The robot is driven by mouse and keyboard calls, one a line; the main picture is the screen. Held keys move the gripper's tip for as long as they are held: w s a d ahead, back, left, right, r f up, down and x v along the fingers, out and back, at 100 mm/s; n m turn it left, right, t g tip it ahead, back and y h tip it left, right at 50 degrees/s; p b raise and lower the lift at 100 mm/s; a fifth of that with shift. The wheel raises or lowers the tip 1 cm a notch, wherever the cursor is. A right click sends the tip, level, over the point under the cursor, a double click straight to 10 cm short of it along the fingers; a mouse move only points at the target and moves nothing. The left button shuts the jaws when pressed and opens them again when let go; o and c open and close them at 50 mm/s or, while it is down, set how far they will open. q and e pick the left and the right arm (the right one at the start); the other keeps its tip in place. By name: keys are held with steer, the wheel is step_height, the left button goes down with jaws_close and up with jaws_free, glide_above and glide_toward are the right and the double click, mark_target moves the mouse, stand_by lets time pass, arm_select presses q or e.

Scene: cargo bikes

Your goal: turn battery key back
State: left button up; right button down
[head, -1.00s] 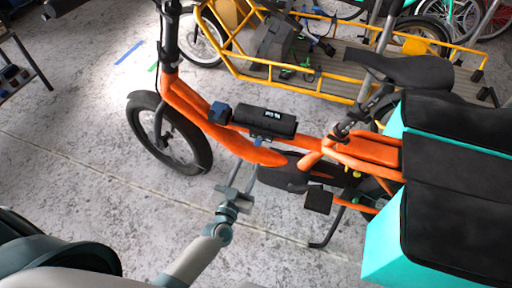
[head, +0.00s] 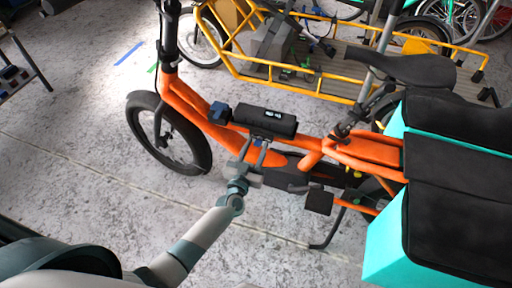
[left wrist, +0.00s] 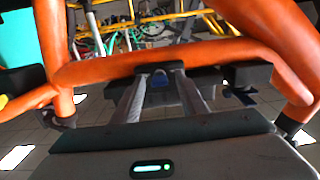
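The orange cargo bike (head: 190,100) stands side-on in the head view, with a black battery (head: 265,121) on its down tube. My left gripper (head: 255,148) is just below the battery's near side. The key's exact angle is too small to tell. My right gripper is not in view.
A dark blue block (head: 219,112) sits at the battery's left end. A pedal (head: 319,201) and a turquoise-and-black cargo bag (head: 385,245) are to the right. A yellow-framed cargo bike (head: 300,90) stands behind.

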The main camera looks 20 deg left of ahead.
arm_select(q)
jaws_close()
steer(key=shift+n, duration=0.3)
steer(key=shift+n+b, duration=1.65)
steer(key=shift+n, duration=7.05)
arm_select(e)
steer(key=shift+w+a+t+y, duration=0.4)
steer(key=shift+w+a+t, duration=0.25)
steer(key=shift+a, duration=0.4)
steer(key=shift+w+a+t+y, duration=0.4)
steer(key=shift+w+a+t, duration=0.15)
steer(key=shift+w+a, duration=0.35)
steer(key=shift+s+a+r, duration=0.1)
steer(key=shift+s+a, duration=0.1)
arm_select(q)
jaws_free()
